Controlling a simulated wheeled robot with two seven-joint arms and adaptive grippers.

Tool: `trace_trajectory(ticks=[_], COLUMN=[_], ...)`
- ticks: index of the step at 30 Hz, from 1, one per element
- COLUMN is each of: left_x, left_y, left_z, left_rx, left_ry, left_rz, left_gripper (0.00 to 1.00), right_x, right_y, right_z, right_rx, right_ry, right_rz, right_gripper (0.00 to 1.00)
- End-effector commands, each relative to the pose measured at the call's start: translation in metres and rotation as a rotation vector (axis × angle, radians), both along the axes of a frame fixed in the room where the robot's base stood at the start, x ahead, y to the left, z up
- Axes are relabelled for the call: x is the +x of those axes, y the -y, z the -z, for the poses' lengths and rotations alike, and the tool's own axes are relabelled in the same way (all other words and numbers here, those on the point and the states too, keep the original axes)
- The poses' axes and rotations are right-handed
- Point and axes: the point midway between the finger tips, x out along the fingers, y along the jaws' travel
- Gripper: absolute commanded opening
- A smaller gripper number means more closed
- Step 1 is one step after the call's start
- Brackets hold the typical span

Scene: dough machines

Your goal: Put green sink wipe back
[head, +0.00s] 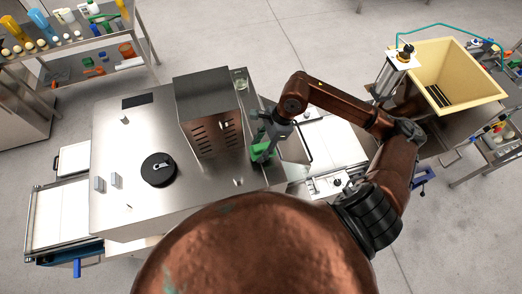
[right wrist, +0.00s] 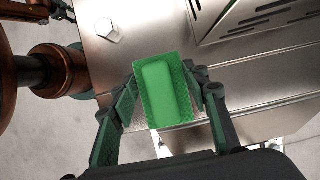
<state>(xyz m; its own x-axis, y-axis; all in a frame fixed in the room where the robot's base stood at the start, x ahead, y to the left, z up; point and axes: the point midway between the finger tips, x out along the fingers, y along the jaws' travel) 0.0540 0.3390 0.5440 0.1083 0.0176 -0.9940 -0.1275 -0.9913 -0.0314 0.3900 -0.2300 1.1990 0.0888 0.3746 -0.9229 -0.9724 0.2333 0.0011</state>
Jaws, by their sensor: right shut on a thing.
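The green sink wipe (right wrist: 165,92) is a bright green, box-like piece in the right wrist view. It sits between the two fingers of my right gripper (right wrist: 163,95), which is shut on it from both sides. In the head view my right gripper (head: 264,148) hangs at the right edge of the steel machine (head: 125,140), with green showing around its fingers. The wipe's exact outline there is too small and covered to tell. My left gripper is not in view.
The machine has a raised vented housing (head: 207,115) and a round black part (head: 159,169) on top. A white surface (head: 335,143) lies right of the gripper. A cream hopper (head: 455,75) stands far right, and a shelf with bottles (head: 70,40) stands back left.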

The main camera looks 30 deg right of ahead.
Motion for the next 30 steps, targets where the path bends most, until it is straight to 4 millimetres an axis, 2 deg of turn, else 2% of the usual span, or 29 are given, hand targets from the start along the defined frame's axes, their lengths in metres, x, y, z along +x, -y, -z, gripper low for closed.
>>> trace_trajectory(ticks=[2,8,22,23,30], left_x=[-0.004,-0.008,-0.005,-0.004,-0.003], left_y=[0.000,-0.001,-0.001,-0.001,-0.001], left_z=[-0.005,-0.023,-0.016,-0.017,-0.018], left_rx=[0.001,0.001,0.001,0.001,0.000], left_ry=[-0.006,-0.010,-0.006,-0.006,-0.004], left_rz=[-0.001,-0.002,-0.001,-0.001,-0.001], left_gripper=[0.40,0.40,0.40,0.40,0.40], right_x=[-0.001,-0.001,0.000,0.000,0.000], right_y=[0.005,0.003,0.004,0.004,0.004], right_z=[0.007,0.030,0.040,0.039,0.038], right_rx=[0.000,0.001,-0.001,-0.001,-0.001], right_ry=[-0.007,-0.004,-0.001,-0.001,-0.002], right_rz=[0.003,0.000,0.000,0.000,-0.001], right_gripper=[0.04,0.04,0.04,0.45,0.60])
